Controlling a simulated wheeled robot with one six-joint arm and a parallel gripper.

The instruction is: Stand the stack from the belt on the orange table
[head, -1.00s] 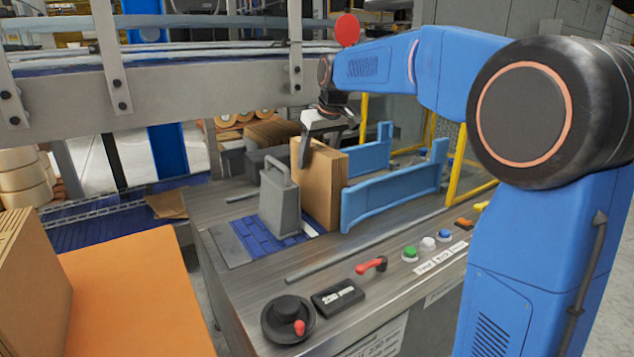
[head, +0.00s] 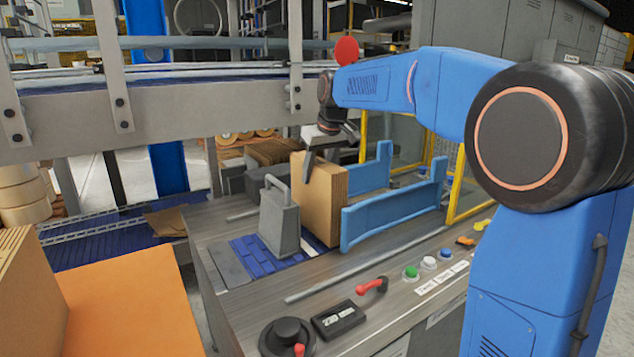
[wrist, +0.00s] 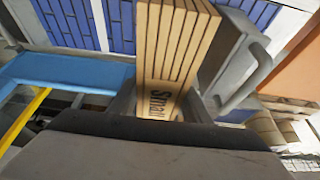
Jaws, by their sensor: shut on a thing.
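The stack (head: 323,205) is several flat brown cardboard pieces standing on edge on the blue belt (head: 252,250), between a grey handled block and the blue guide rails. My gripper (head: 325,150) is above it and shut on its upper part; one finger shows on the near face. In the wrist view the stack (wrist: 172,45) sits between the jaws, its layered edges and part of printed lettering showing. The orange table (head: 135,305) is at the lower left, apart from the stack.
Another cardboard stack (head: 30,295) stands on the orange table's left side. The grey handled block (head: 279,222) is close beside the held stack. Blue guide rails (head: 393,215) stand to its right. A conveyor frame (head: 190,105) crosses behind. The orange table's middle is clear.

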